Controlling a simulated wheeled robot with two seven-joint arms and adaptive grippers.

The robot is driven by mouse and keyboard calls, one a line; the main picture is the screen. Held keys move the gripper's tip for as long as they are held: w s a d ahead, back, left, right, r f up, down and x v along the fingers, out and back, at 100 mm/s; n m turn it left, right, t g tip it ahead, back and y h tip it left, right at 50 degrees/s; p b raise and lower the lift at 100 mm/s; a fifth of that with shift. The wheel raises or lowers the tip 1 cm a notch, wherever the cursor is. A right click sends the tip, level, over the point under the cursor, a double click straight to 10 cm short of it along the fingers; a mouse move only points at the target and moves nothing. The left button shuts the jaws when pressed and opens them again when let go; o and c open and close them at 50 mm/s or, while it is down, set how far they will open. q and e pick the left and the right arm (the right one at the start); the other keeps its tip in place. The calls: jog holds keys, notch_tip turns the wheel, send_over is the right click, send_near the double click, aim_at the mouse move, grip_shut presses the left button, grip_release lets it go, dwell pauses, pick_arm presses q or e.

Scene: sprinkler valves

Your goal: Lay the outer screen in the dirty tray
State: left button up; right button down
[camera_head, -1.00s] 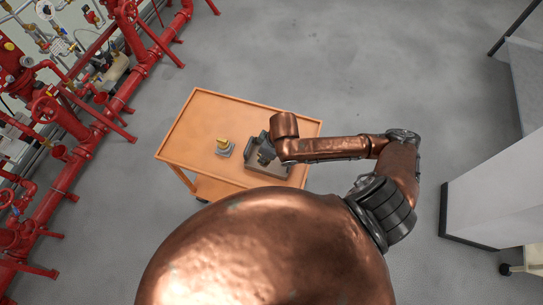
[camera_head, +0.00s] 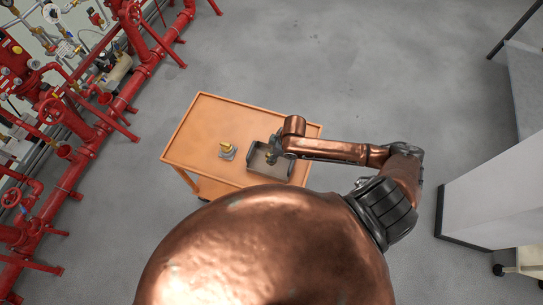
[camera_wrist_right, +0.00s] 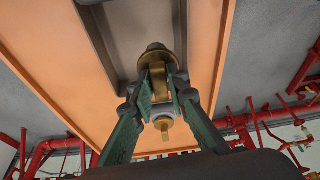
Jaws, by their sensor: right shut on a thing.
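The orange cart (camera_head: 205,115) carries a grey tray (camera_head: 262,168) on its right part, which I take to be the dirty tray. My right gripper (camera_head: 274,151) is over the tray's upper side. In the right wrist view, my right gripper (camera_wrist_right: 160,95) is shut on a short brass piece with a dark ringed end (camera_wrist_right: 157,55), likely the outer screen. The fingers hide part of it. The tray (camera_wrist_right: 145,15) shows beyond it; I cannot tell whether the piece touches it. My left gripper is not in view.
A brass fitting on a small grey base (camera_head: 227,150) stands on the cart left of the tray. Red pipework (camera_head: 95,135) lines the left side. A white cabinet (camera_head: 490,195) stands at the right. The cart's left top is clear.

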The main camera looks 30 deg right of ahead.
jog(key=shift+w+d+f, duration=0.25)
jog(key=shift+w+f, duration=0.2)
jog(key=shift+f, duration=0.1)
jog(key=shift+w+d+f, duration=0.2)
jog(key=shift+w+f, duration=0.25)
jog(key=shift+f, duration=0.1)
jog(key=shift+w+f, duration=0.15)
jog(key=shift+f, duration=1.6)
jog(key=shift+f, duration=0.1)
jog(key=c, duration=1.9)
grip_release()
jog(key=shift+d, duration=0.1)
jog(key=v, duration=1.2)
